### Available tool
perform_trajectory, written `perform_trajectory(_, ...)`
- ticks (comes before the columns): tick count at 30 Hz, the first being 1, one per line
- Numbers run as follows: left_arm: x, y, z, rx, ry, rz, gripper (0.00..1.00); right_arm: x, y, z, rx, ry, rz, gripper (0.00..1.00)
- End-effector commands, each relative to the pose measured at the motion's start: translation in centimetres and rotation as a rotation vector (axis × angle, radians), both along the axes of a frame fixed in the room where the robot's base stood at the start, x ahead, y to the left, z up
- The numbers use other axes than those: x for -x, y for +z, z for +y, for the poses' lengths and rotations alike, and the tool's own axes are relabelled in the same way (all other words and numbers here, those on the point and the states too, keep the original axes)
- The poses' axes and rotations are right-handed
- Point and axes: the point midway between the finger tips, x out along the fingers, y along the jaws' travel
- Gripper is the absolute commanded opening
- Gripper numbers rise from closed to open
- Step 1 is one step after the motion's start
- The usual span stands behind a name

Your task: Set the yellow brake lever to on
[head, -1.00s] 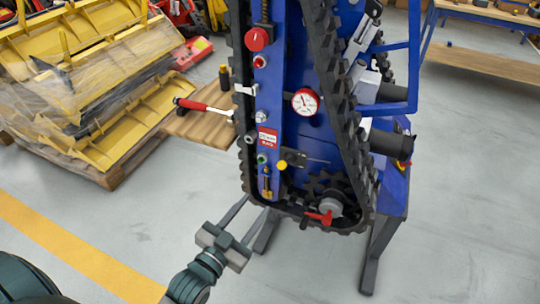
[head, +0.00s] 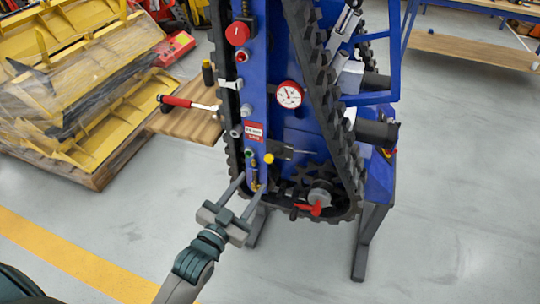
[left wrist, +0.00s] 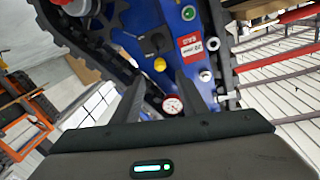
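The yellow knob of the brake lever (head: 268,158) sits on the lower part of the blue panel, beside a small black mount (head: 281,150). In the left wrist view the knob (left wrist: 160,64) appears ahead of and between my fingertips, with the black mount (left wrist: 155,43) behind it. My left gripper (head: 254,182) is open and empty, its fingers pointing up at the panel just below and left of the knob. In the left wrist view my gripper (left wrist: 158,77) shows two separated fingers. Contact with the lever cannot be made out. My right gripper is not in view.
A red label (head: 254,131), a green button (head: 249,153) and a dial gauge (head: 289,95) are near the lever. A black track (head: 345,150) and a red handle (head: 315,208) lie to the right. A wooden pallet (head: 185,125) stands left. The floor in front is clear.

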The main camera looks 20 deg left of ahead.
Motion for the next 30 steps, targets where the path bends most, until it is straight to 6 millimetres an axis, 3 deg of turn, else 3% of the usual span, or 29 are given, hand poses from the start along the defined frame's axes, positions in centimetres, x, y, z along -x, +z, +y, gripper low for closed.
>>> perform_trajectory(18, -10.3, 0.1, -1.7, 0.001, 0.0, 0.0, 0.39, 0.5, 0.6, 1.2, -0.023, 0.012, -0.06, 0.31)
perform_trajectory(24, -12.0, 0.0, -2.0, 0.001, 0.0, 0.0, 0.39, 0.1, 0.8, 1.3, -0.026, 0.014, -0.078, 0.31)
perform_trajectory(30, -12.5, 0.0, -2.0, 0.001, 0.0, 0.0, 0.39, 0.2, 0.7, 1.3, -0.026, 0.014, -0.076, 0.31)
